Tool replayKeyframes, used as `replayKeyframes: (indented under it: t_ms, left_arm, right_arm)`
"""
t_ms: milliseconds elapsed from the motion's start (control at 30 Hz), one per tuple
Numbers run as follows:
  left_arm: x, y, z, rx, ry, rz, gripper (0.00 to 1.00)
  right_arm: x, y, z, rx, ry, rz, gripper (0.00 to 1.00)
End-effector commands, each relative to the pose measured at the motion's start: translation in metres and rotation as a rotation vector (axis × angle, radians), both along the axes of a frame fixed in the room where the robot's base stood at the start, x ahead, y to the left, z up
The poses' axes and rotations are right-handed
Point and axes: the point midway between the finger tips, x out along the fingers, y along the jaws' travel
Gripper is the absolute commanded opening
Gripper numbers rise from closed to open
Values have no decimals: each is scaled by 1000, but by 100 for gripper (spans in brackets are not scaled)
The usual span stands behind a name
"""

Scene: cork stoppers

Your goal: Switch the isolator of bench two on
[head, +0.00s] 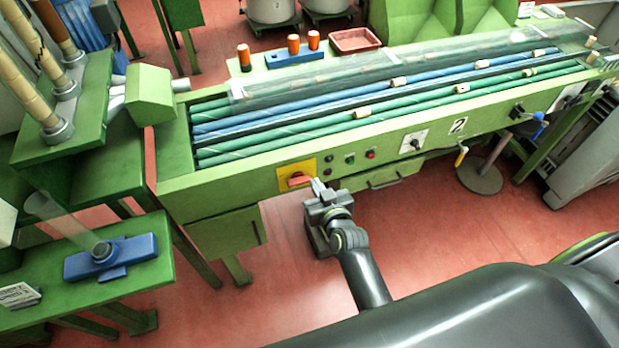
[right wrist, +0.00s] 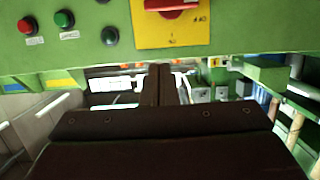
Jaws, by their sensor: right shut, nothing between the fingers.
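The isolator is a red rotary handle (head: 299,180) on a yellow plate (head: 283,173), on the front panel of the green bench marked 2. The handle looks roughly horizontal. My right gripper (head: 317,185) is shut and empty, just right of the handle in the head view. In the right wrist view its closed fingers (right wrist: 160,70) lie below the plate. Contact with the handle cannot be told. My left gripper is not in view.
Small red and green buttons (head: 350,159), a black selector on a white plate (head: 413,142) and the number 2 plate (head: 458,125) sit right of the isolator. A drawer handle (head: 384,184) protrudes below. Blue and green rollers (head: 300,118) run along the bench top. Red floor (head: 440,230) is open in front.

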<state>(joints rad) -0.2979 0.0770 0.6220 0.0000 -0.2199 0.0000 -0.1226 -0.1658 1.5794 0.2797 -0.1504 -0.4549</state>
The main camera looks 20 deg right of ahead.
Motion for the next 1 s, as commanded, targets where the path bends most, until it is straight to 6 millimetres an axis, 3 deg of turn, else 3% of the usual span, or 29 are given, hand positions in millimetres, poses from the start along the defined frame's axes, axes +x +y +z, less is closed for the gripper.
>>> replayKeyframes:
  t_ms: [100,367,633,1000]
  left_arm:
    - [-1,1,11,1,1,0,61]
    - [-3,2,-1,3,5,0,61]
    - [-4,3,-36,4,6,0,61]
    - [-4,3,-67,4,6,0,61]
  right_arm:
    - [14,0,1,-4,-1,2,0]
    - [37,1,-10,-4,-2,1,0]
    - [61,2,-20,-2,-5,0,0]
    - [60,2,-51,0,-1,0,0]
